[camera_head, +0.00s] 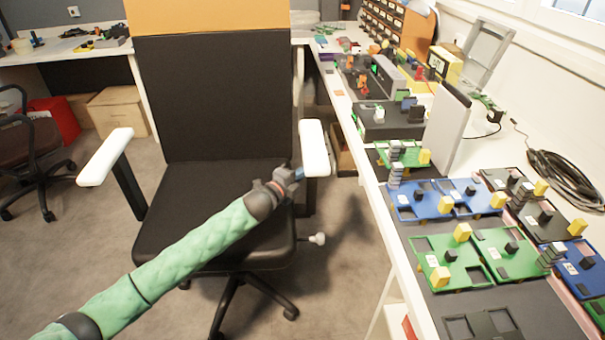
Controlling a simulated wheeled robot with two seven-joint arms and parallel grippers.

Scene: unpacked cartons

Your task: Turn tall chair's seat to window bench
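The tall chair has a black backrest (215,95) with an orange top panel, and a black seat (190,205). Its open front faces me, with the backrest on the far side. It has two white armrests, the left one (105,157) and the right one (314,148). My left arm, in a green sleeve, reaches across the seat from the lower left. My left gripper (297,173) is at the right armrest's near end, beside its pad. Whether its fingers are shut on the armrest is too small to tell. My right gripper is not in view.
A long white bench (455,175) runs along the window wall at right, holding green and blue trays (455,255), a white box (446,125) and a black cable coil (565,180). Cardboard boxes (118,110) and another chair (35,150) stand at left. Grey floor is clear before the chair.

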